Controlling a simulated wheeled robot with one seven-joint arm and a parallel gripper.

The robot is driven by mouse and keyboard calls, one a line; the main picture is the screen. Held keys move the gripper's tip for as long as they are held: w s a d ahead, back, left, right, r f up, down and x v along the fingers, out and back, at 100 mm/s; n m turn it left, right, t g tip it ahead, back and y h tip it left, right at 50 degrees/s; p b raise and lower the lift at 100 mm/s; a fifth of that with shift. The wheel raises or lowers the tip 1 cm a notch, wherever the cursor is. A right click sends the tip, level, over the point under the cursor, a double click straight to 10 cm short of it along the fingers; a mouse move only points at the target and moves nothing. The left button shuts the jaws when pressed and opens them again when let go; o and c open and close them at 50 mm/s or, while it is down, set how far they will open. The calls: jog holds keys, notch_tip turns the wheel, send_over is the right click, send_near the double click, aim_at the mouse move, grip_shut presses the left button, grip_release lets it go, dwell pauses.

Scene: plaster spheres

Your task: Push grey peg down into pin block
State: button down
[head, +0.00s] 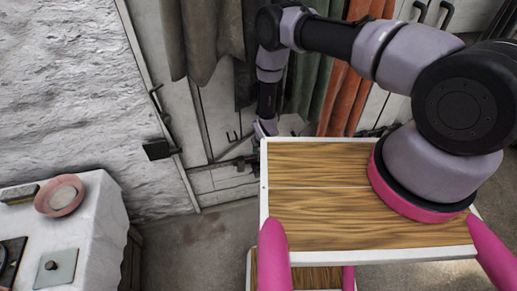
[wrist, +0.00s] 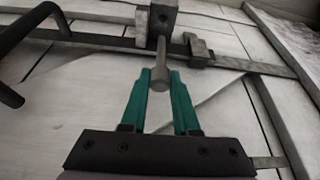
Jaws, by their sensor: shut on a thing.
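In the wrist view, my gripper (wrist: 160,80) has two green fingers shut on a grey peg (wrist: 161,62). The peg's wider end sits between the fingertips and its thinner shaft points up the picture. The shaft's far end lies at or just in front of a dark grey block (wrist: 163,18), seemingly the pin block; I cannot tell how deep it sits in it. In the head view my arm reaches to the door area at centre left. The fingers and peg are too small and hidden there to make out.
Metal bars cross the pale boarded door, with a bracket (wrist: 198,50) close right of the peg. A dark curved handle (wrist: 28,28) is at upper left. In the head view, curtains (head: 205,40) hang behind my arm and a white table (head: 98,225) with a pink bowl (head: 60,196) stands left.

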jog(key=shift+f, duration=0.1)
jog(key=shift+f, duration=2.3)
jog(key=shift+f, duration=1.05)
jog(key=shift+f, duration=0.35)
jog(key=shift+f, duration=0.6)
jog(key=c, duration=0.6)
grip_release()
jog(key=shift+d, duration=0.1)
jog(key=shift+d, duration=0.15)
